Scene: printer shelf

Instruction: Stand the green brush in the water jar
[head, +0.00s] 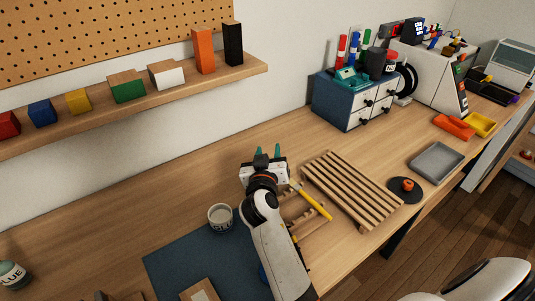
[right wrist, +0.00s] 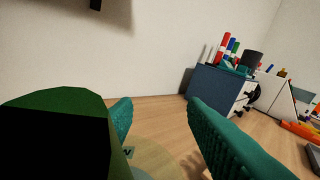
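My right gripper (head: 268,153) is over the desk in the head view, its teal fingers pointing toward the wall. In the right wrist view its fingers (right wrist: 160,115) are apart, with a clear gap between the tips. A large dark green shape with a black face (right wrist: 55,105) fills that view's lower left, very close; I cannot tell if it is the green brush. A pale round thing with dark lettering (right wrist: 165,160) shows low between the fingers. A small open jar (head: 220,217) stands left of my right arm; its lettering is hard to read. My left gripper is out of view.
A yellow-handled tool (head: 315,203) lies on a small wooden rest, next to a slatted rack (head: 350,187). A blue mat (head: 185,262) lies in front. A blue drawer box (head: 335,102) stands at the back. A shelf (head: 145,98) holds several blocks. The desk's back left is clear.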

